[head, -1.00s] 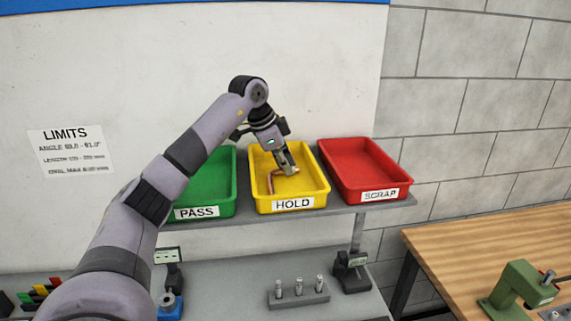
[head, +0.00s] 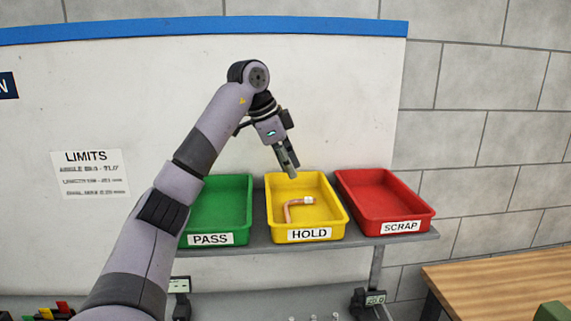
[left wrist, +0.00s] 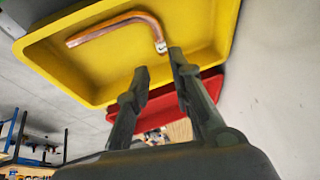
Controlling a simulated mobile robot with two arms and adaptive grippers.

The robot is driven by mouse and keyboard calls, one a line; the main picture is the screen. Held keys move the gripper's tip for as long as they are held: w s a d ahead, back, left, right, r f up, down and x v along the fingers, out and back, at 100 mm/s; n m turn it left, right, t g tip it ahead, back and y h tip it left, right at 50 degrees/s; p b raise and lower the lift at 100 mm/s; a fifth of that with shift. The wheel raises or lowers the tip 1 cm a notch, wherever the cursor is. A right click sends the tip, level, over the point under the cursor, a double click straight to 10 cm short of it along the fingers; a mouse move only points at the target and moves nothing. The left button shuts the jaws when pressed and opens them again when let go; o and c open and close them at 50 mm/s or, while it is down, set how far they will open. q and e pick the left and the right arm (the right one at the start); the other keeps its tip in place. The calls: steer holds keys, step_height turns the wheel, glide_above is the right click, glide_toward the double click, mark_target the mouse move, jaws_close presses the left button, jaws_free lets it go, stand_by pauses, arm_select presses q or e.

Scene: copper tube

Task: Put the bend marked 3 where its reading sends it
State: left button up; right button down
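The copper bend (head: 291,211) lies in the yellow HOLD tray (head: 334,215), with a pale tag or band at one end. Any number on it is too small to read. My left gripper (head: 289,168) is above the back of this tray, clear of the bend. In the left wrist view its two fingers (left wrist: 160,64) are apart with nothing between them. The bend (left wrist: 110,25) rests in the yellow tray (left wrist: 75,70) beyond the fingertips. The green PASS tray (head: 222,205) and red SCRAP tray (head: 382,200) look empty. My right gripper is not in view.
The trays stand side by side on a grey shelf (head: 262,246). A LIMITS sheet (head: 90,175) is on the white board behind, its lines blurred. A wooden bench (head: 500,282) is at the lower right. Gauges show below the shelf.

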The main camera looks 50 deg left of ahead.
arm_select(q)
steer(key=shift+v, duration=1.25)
